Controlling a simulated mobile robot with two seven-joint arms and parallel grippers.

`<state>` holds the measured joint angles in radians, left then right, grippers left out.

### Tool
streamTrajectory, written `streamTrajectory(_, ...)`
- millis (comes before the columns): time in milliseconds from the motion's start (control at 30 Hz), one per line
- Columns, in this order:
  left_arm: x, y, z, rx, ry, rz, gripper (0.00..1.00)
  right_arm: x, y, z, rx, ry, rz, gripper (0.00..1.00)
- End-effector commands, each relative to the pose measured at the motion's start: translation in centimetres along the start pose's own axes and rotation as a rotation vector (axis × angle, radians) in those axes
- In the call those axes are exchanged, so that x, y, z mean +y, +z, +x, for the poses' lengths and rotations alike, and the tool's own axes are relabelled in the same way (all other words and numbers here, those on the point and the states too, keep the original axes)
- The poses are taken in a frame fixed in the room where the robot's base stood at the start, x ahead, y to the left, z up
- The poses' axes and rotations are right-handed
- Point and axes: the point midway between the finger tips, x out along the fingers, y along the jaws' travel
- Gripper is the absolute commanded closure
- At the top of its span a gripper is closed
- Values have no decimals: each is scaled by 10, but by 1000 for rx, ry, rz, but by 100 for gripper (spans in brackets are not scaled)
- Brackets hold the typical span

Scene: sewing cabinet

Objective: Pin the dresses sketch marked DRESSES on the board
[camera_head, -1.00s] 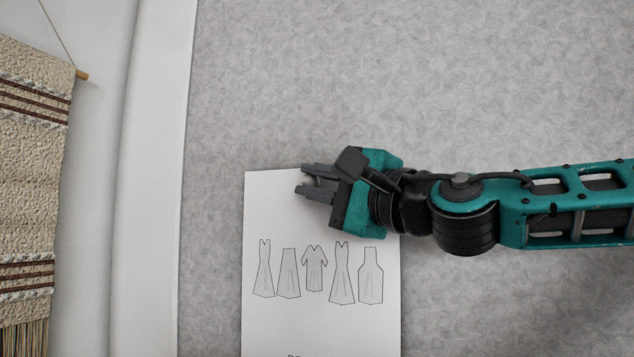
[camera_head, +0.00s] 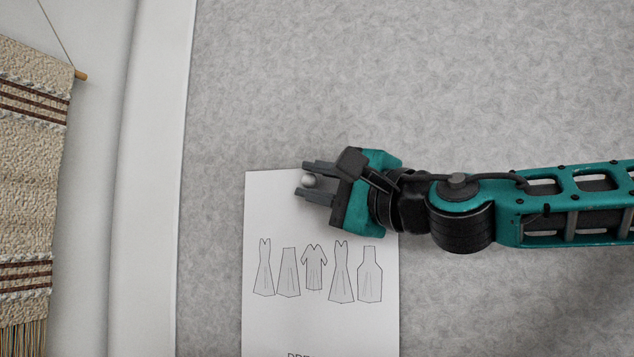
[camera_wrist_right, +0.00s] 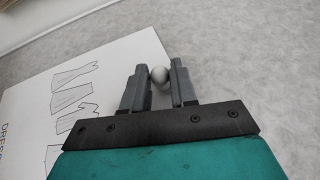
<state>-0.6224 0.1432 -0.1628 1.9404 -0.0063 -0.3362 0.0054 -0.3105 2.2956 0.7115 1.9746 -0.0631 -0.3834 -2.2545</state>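The dresses sketch (camera_head: 270,220) is a white sheet with several grey garment outlines, upright and flat against the grey board (camera_head: 420,80). Its lettering is cut off at the bottom edge in the head view; "DRES" shows on the sheet in the right wrist view (camera_wrist_right: 50,110). The pin's point is hidden. My left gripper is not in view.
A woven wall hanging (camera_head: 30,180) with a wooden rod hangs on the white wall at the left. The board's pale frame (camera_head: 150,200) runs down beside it. The board above and left of the sheet is bare.

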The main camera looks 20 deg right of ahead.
Motion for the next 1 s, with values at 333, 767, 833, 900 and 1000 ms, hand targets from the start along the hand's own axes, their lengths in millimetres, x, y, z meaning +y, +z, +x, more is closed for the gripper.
streamTrajectory(333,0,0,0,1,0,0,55,0,0,0,0,1,1,50)
streamTrajectory(767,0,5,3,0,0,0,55,0,0,-26,-1,-2,-2,50)
streamTrajectory(833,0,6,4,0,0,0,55,0,0,-36,-1,-2,-1,50)
streamTrajectory(900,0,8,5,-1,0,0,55,0,1,-45,-1,-3,-2,50)
streamTrajectory(1000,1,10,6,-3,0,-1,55,0,0,-58,-1,-3,0,50)
